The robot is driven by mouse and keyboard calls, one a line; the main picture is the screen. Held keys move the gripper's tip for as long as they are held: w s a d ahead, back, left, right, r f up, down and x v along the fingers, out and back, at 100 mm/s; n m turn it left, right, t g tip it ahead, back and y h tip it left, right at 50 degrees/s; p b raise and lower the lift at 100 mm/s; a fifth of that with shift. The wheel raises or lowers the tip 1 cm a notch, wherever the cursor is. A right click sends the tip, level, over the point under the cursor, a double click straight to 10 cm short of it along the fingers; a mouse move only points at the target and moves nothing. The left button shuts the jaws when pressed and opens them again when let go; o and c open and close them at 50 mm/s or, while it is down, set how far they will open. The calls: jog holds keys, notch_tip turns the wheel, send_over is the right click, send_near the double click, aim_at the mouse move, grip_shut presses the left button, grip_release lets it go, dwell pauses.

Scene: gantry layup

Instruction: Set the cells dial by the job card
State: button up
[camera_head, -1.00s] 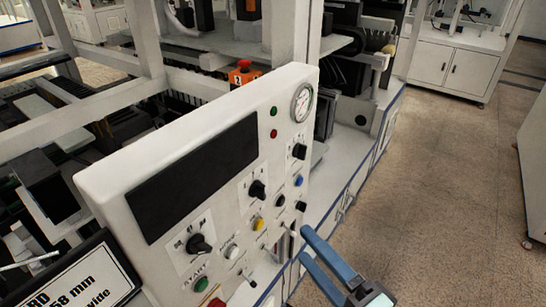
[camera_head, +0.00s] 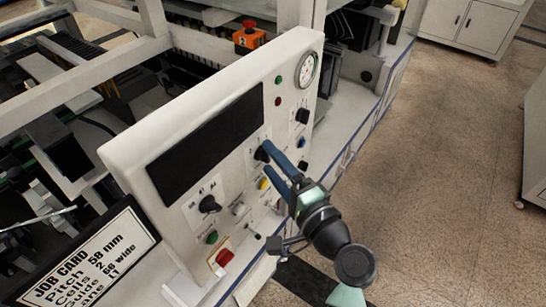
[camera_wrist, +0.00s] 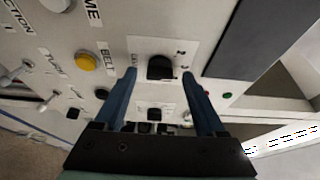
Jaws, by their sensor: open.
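The white control panel (camera_head: 140,165) carries several black dials. My gripper (camera_head: 269,150) is open, with its blue fingertips at the middle dial (camera_head: 260,154). In the wrist view that black dial (camera_wrist: 160,67) stands between the open fingers (camera_wrist: 159,76), with a gap on both sides. Its label is partly hidden by the left finger, so I cannot read it for sure or read the pointer's setting.
Another dial (camera_head: 209,204) is lower left and one (camera_head: 302,116) upper right. A yellow button (camera_wrist: 87,61) and small switches sit close to the fingers.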

jog(key=shift+w+a, duration=0.1)
grip_shut()
dwell(0.4)
